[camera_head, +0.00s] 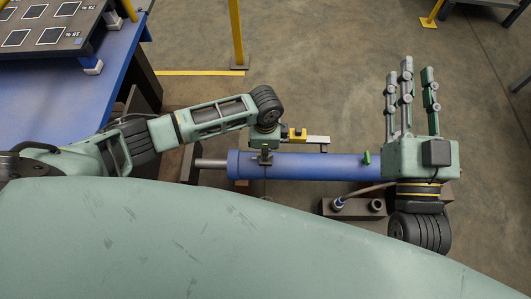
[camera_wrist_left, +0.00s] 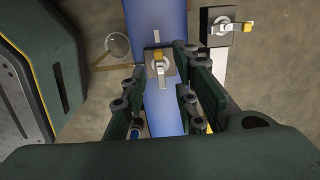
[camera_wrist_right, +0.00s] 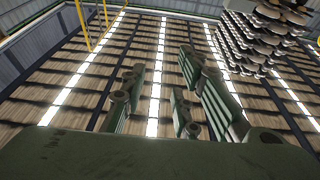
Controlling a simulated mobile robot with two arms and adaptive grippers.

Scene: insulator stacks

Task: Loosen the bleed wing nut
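The wing nut (camera_wrist_left: 158,65), a silver fitting with a brass-yellow piece and a long silver wing, sits on a dark square plate on the blue cylinder. In the head view the blue cylinder (camera_head: 315,166) lies crosswise. My left gripper (camera_wrist_left: 160,72) is above it, pointing down. In the left wrist view its fingers are spread on both sides of the wing nut, with visible gaps. The left fingers are mostly hidden in the head view. My right gripper (camera_head: 408,85) is open and empty, fingers pointing away, past the cylinder's right end; it also shows in the right wrist view (camera_wrist_right: 158,90).
A similar yellow-tipped fitting (camera_wrist_left: 222,28) stands on a grey bar beside the cylinder. A green tab (camera_head: 366,157) sticks up from the cylinder. A dark block with a hose fitting (camera_head: 340,204) lies below it. A blue table (camera_head: 70,100) is at left.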

